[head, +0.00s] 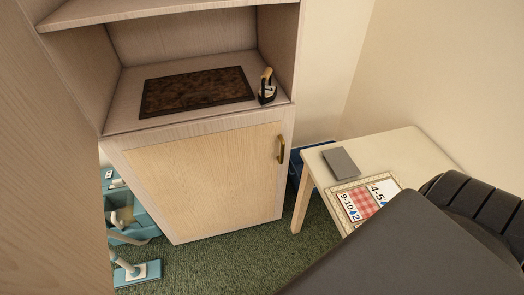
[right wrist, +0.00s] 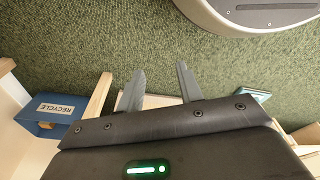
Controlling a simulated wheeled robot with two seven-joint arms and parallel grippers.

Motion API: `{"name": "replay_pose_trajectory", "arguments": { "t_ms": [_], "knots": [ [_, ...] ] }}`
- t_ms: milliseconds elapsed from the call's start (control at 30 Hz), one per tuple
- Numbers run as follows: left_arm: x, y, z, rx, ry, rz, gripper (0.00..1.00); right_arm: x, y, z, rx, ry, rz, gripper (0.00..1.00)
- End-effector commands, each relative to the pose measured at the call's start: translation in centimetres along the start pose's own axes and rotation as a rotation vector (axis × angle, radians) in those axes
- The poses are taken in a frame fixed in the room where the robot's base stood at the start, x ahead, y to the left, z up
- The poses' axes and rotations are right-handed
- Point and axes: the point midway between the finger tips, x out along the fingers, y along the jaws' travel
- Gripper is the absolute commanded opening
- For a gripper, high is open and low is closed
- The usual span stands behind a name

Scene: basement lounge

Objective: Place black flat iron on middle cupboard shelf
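The black flat iron (head: 267,86), with a light wooden handle, stands upright on the cupboard's middle shelf (head: 126,108), near the front right corner. It is beside a dark brown mat (head: 196,90) that lies flat on the same shelf. No gripper touches the iron in the head view. My right gripper (right wrist: 160,70) shows in the right wrist view with its two grey fingers apart and nothing between them, above the green carpet. My left gripper is in neither view.
Below the shelf is a closed cupboard door (head: 205,180) with a brass handle (head: 281,150). A pale table (head: 400,150) at right holds a grey flat item (head: 340,163) and a numbered card (head: 367,199). A blue recycle bin (right wrist: 60,115) and teal cleaning items (head: 135,272) stand nearby.

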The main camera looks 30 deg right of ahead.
Motion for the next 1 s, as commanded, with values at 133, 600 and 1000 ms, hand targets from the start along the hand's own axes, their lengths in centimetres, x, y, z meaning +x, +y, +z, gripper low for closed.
{"name": "replay_pose_trajectory", "arguments": {
  "t_ms": [133, 600, 1000],
  "knots": [
    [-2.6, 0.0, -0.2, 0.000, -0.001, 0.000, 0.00, -1.7, 1.8, -6.4, 0.098, 0.003, -0.013, 0.36],
    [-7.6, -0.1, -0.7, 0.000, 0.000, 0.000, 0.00, -14.6, 6.6, -27.7, 0.330, 0.035, -0.029, 0.36],
    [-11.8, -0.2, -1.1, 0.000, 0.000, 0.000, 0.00, -32.7, 11.9, -42.3, 0.499, 0.092, 0.030, 0.36]
  ]
}}
